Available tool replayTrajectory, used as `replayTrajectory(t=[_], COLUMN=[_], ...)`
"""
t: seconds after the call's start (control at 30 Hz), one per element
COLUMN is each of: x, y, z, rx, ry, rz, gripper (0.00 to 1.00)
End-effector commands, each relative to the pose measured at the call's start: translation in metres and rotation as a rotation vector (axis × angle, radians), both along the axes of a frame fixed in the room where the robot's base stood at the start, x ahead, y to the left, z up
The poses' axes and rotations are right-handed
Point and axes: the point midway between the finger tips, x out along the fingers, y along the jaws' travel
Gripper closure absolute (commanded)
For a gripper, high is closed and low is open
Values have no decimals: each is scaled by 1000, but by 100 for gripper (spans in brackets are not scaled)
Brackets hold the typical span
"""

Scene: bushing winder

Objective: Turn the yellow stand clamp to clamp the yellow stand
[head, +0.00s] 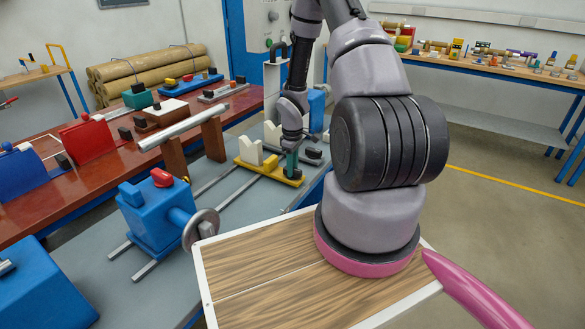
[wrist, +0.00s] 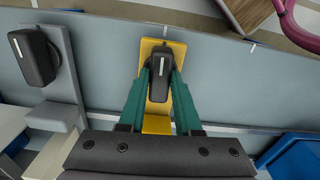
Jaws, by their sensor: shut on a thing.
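The yellow stand (head: 268,172) sits on the rails of the grey bench in the head view, with pale notched supports on top. In the wrist view its yellow plate (wrist: 155,122) runs up the middle. The yellow stand clamp (wrist: 160,72) is a black knob with a white line, and the line points roughly along the plate's length. My gripper (wrist: 162,66) has green fingers on either side of the knob and is shut on it. In the head view my gripper (head: 291,163) reaches down to the stand's near right end and mostly hides the clamp.
A grey stand with its own black clamp (wrist: 33,55) is left of my gripper in the wrist view. A blue winder unit with a disc (head: 155,215) stands nearer on the bench. A red table (head: 60,205) with several parts is at left.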

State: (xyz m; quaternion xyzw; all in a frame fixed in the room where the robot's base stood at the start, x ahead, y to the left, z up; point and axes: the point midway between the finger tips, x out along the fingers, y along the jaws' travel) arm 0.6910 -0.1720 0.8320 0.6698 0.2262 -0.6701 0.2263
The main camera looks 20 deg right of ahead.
Motion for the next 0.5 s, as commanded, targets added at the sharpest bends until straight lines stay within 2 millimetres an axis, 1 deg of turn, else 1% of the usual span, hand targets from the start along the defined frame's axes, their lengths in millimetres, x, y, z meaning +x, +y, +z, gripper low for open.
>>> replayTrajectory(t=[0.1, 0.37, 0.4, 0.43, 0.47, 0.5], x=[0, 0, 0, 0, 0, 0], y=[0, 0, 0, 0, 0, 0], z=[0, 0, 0, 0, 0, 0], rx=[1, 1, 1, 1, 1, 1], ry=[-1, -1, -1, -1, -1, -1], rz=[-72, -80, -80, -80, -79, -79], gripper=[100, 100, 56, 45, 38, 38])
